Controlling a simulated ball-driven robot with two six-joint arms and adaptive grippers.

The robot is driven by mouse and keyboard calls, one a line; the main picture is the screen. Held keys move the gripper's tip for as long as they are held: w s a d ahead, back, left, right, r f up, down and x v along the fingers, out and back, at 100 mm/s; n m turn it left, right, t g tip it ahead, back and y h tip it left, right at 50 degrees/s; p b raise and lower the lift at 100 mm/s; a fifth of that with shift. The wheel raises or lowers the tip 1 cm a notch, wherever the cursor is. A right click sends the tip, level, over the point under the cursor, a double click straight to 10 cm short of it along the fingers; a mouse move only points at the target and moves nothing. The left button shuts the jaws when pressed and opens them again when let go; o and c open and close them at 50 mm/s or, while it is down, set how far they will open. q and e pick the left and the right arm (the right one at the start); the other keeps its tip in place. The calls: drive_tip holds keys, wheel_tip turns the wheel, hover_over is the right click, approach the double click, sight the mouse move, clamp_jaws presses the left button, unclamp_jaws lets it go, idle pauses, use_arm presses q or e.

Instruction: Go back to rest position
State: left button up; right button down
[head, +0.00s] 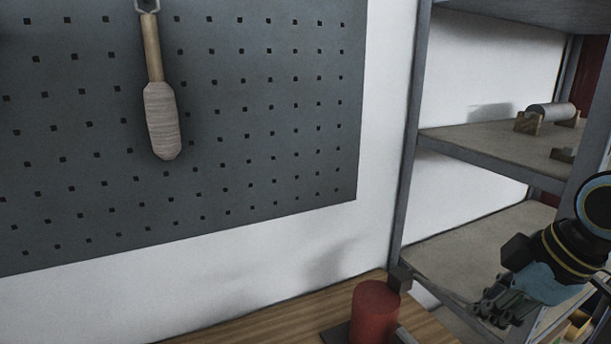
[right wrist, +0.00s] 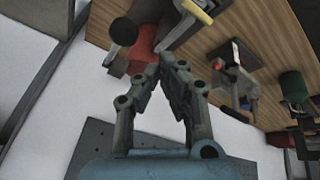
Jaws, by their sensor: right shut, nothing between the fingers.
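My right gripper (head: 495,312) shows at the lower right of the head view, in front of the metal shelf. Its arm comes in from the right edge. In the right wrist view the two fingers of my right gripper (right wrist: 168,60) meet at their tips, with nothing between them. Beyond the tips lies a red cylinder (right wrist: 143,46), apart from the gripper as far as I can tell. The red cylinder (head: 374,311) also stands at the bottom of the head view on the wooden bench. My left gripper is not in view.
A wooden bench (head: 262,328) runs along the wall. A pegboard (head: 245,120) holds a hanging wooden-handled tool (head: 162,120). The grey shelf (head: 470,143) bears a roller on wooden blocks (head: 550,113). In the right wrist view, a dark green cylinder (right wrist: 293,87) stands on the bench.

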drive_tip(key=s+f+m+h, duration=0.3)
drive_tip(key=s+m, duration=0.8)
drive_tip(key=s, duration=0.9)
drive_tip(key=s+d+f+g+b, duration=0.15)
drive_tip(key=f+b, duration=0.55)
drive_tip(key=f, duration=1.5)
drive_tip(key=s+d+f+b, duration=0.15)
drive_tip(key=f+b, duration=0.65)
drive_tip(key=f, duration=1.4)
drive_tip(key=s+f+b, duration=0.4)
drive_tip(key=s+f, duration=0.5)
drive_tip(key=f, duration=0.2)
drive_tip(key=s+f+g+b, duration=0.1)
drive_tip(key=s+f+b, duration=0.4)
drive_tip(key=s+f, duration=0.3)
wheel_tip(320, 180, down, 4)
drive_tip(key=shift+s+f+m, duration=0.15)
drive_tip(key=shift+s+m, duration=0.15)
drive_tip(key=shift+s, duration=0.1)
drive_tip(key=shift+g, duration=0.35)
drive_tip(key=shift+d, duration=0.1)
